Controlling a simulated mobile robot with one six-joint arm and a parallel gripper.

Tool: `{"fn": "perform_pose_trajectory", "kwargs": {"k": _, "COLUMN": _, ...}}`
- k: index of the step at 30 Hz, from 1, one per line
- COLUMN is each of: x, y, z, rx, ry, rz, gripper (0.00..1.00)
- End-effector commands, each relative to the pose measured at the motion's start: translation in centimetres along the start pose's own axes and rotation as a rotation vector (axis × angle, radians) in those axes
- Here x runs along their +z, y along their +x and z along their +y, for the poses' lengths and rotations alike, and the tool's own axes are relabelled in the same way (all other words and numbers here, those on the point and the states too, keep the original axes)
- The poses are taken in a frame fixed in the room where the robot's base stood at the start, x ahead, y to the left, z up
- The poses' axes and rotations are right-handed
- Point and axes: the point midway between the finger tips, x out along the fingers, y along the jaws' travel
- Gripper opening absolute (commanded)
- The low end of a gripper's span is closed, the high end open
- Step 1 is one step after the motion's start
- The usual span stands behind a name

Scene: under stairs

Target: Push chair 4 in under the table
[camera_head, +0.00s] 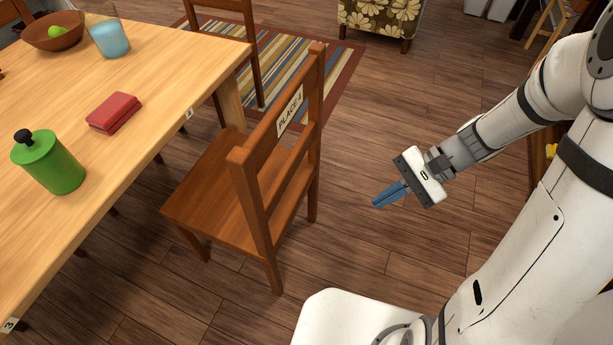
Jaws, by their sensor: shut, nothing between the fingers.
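Chair 4 (203,188) is a brown wooden chair with a white label on its back that seems to read "PLACE 4". It stands at the right side of the light wooden table (150,65), its seat front near the table edge and its back out in the room. A small "4" tag is on the table edge beside it. My gripper (376,204) is to the right of the chair back, apart from it. Its blue fingers are shut and empty, pointing left toward the chair.
Another chair (252,40) stands at the far end, over a striped rug (335,70). A floral armchair (383,18) is behind. Floor right of chair 4 is clear.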

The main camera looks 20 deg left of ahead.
Motion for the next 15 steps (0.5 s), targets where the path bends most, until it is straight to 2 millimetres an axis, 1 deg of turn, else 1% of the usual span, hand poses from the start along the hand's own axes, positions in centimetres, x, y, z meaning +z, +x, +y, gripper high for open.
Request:
{"fn": "perform_pose_trajectory", "kwargs": {"k": 1, "x": -2.8, "y": 2.9, "z": 0.5, "rx": -0.05, "ry": 0.056, "rz": -0.065, "gripper": 0.0}}
{"fn": "perform_pose_trajectory", "kwargs": {"k": 5, "x": -7.4, "y": 7.3, "z": 0.2, "rx": -0.193, "ry": 0.187, "rz": -0.204, "gripper": 0.0}}
{"fn": "perform_pose_trajectory", "kwargs": {"k": 6, "x": -8.9, "y": 8.7, "z": 0.1, "rx": -0.238, "ry": 0.229, "rz": -0.242, "gripper": 0.0}}
{"fn": "perform_pose_trajectory", "kwargs": {"k": 8, "x": -11.3, "y": 10.7, "z": 0.2, "rx": -0.307, "ry": 0.293, "rz": -0.295, "gripper": 0.0}}
{"fn": "perform_pose_trajectory", "kwargs": {"k": 9, "x": -12.9, "y": 12.0, "z": 0.2, "rx": -0.353, "ry": 0.336, "rz": -0.328, "gripper": 0.0}}
{"fn": "perform_pose_trajectory", "kwargs": {"k": 11, "x": -15.5, "y": 14.0, "z": 0.5, "rx": -0.423, "ry": 0.401, "rz": -0.373, "gripper": 0.0}}
{"fn": "perform_pose_trajectory", "kwargs": {"k": 12, "x": -17.2, "y": 15.3, "z": 0.7, "rx": -0.47, "ry": 0.442, "rz": -0.4, "gripper": 0.0}}
{"fn": "perform_pose_trajectory", "kwargs": {"k": 14, "x": -19.7, "y": 17.2, "z": 1.2, "rx": -0.537, "ry": 0.504, "rz": -0.434, "gripper": 0.0}}
{"fn": "perform_pose_trajectory", "kwargs": {"k": 15, "x": -21.2, "y": 18.4, "z": 1.6, "rx": -0.579, "ry": 0.542, "rz": -0.451, "gripper": 0.0}}
